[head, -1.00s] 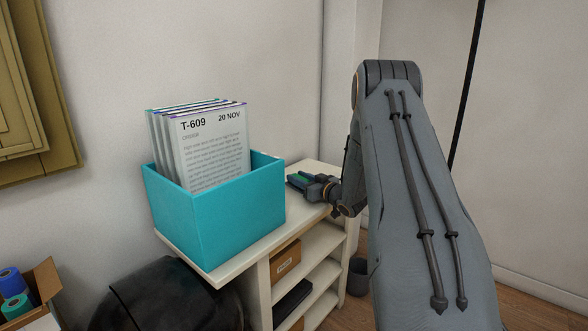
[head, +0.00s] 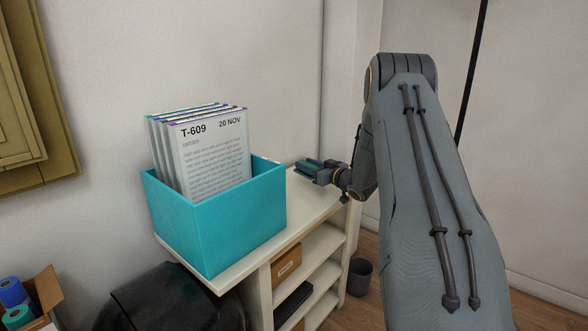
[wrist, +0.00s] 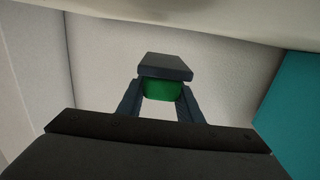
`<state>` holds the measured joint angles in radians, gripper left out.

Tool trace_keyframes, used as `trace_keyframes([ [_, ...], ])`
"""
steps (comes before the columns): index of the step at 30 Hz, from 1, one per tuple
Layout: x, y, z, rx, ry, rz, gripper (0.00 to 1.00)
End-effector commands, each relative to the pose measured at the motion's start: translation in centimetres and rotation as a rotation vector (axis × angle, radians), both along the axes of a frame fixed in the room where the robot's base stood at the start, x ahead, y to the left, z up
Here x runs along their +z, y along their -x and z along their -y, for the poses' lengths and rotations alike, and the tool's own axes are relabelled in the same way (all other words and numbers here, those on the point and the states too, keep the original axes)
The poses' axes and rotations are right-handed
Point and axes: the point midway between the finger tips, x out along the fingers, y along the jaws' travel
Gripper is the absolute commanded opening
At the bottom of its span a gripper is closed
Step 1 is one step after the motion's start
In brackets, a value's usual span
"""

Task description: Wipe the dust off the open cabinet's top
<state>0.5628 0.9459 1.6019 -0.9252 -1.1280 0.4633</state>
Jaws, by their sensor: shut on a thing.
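The open cabinet's cream top (head: 312,203) runs beneath a teal box and back to the wall. I cannot make out dust on its bare part. My gripper (head: 318,168) is above the far right part of the top, right of the box. It is shut on a green block (head: 311,163) with a dark grey slab on it. The green block (wrist: 162,91) shows between the fingers in the wrist view, below the dark slab (wrist: 165,66). Whether the block touches the top is unclear.
The teal box (head: 225,222) holds several upright printed cards (head: 208,155) and fills the near left of the top. Open shelves (head: 318,285) hold a brown box (head: 286,266). A dark bin (head: 359,276) stands on the floor at right.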

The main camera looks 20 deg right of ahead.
Motion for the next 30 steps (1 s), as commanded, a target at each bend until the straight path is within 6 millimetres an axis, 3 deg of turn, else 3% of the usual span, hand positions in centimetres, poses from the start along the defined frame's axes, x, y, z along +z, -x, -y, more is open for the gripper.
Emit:
trace_keyframes([
  [10,2.8,-0.2,-0.6,0.007,-0.001,0.001,0.11],
  [30,3.1,-0.3,-0.8,0.008,0.000,0.001,0.11],
])
